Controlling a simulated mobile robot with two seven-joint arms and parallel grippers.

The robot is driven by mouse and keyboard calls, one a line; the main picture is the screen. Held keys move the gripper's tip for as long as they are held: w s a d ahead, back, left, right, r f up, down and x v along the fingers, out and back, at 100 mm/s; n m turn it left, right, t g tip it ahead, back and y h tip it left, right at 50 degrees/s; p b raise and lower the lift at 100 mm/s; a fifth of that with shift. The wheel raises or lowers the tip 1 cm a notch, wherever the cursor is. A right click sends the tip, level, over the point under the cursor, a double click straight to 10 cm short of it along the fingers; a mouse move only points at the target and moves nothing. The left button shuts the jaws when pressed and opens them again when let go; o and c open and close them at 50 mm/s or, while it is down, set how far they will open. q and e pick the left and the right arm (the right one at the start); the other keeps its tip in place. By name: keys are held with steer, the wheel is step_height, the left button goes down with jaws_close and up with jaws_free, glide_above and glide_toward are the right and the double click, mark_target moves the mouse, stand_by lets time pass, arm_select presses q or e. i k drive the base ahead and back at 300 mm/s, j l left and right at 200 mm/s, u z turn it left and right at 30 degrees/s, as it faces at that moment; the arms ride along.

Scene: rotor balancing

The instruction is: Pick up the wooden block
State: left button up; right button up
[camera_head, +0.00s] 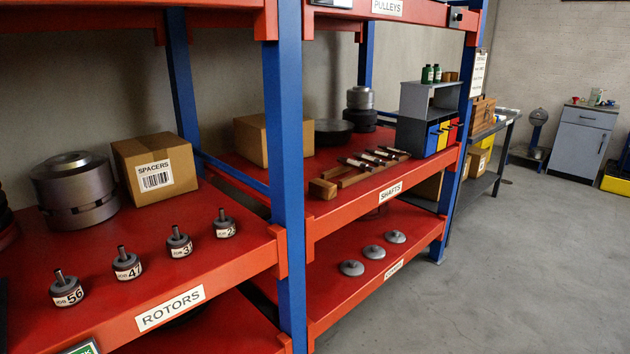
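A small brown wooden block (323,188) sits on the red shelf labelled SHAFTS, near its front left corner beside the blue post. It is close to the left end of a wooden rack (356,179) that holds several dark shafts with light sections. I cannot tell whether block and rack touch. Neither of my grippers shows in the head view.
A blue post (286,180) stands just left of the block. Several numbered rotors (126,265) and a SPACERS box (155,168) are on the left shelf. A grey unit with coloured bins (430,112) stands right of the rack. The floor (490,270) at right is clear.

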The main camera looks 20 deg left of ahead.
mark_target(324, 190)
steer(key=i+l+u, duration=0.1)
steer(key=i+u, duration=0.35)
steer(key=i+l+u, duration=0.25)
steer(key=u, duration=0.15)
steer(key=i+l+u, duration=0.6)
steer(key=l+u, duration=0.3)
steer(key=j, duration=0.1)
